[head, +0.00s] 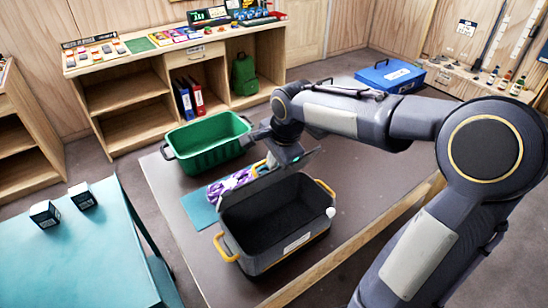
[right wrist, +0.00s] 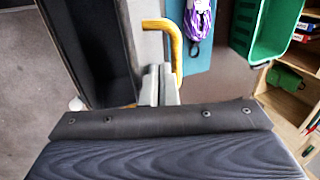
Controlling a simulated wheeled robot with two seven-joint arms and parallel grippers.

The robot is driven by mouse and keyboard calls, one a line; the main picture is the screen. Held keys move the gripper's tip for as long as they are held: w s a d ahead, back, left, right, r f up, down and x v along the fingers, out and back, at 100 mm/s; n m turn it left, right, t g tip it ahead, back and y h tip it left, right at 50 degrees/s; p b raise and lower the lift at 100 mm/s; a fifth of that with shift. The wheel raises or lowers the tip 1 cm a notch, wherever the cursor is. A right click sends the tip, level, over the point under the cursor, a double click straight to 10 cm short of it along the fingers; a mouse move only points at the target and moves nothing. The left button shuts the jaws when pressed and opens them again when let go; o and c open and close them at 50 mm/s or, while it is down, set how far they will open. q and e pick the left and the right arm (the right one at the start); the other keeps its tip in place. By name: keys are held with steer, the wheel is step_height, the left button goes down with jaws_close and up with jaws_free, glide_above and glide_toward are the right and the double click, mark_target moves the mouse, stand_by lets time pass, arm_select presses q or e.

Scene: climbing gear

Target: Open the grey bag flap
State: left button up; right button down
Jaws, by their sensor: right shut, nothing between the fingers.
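The grey bag (head: 290,255) stands on the low brown table with its top open and its dark inside showing. It has yellow handles at its ends. Its flap (head: 250,192) appears raised along the far long side, away from the opening; it also shows as a grey panel in the right wrist view (right wrist: 148,35). My right gripper (head: 272,162) is just beyond the flap. In the right wrist view its fingers (right wrist: 160,88) are shut and empty, beside the panel and near a yellow handle (right wrist: 175,45). Whether they touch the panel is unclear. My left gripper is not in view.
A green crate (head: 208,147) stands behind the bag. A purple rope bundle (head: 232,182) lies on a blue mat (head: 200,208) left of it. A blue box (head: 390,76) is at the far end. A teal table (head: 80,255) with two small boxes stands at left.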

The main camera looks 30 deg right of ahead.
arm_select(q)
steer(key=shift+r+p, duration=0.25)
steer(key=shift+p, duration=0.05)
arm_select(e)
steer(key=w, duration=0.7)
steer(key=shift+w+a+r, duration=0.15)
steer(key=shift+a+r, duration=0.15)
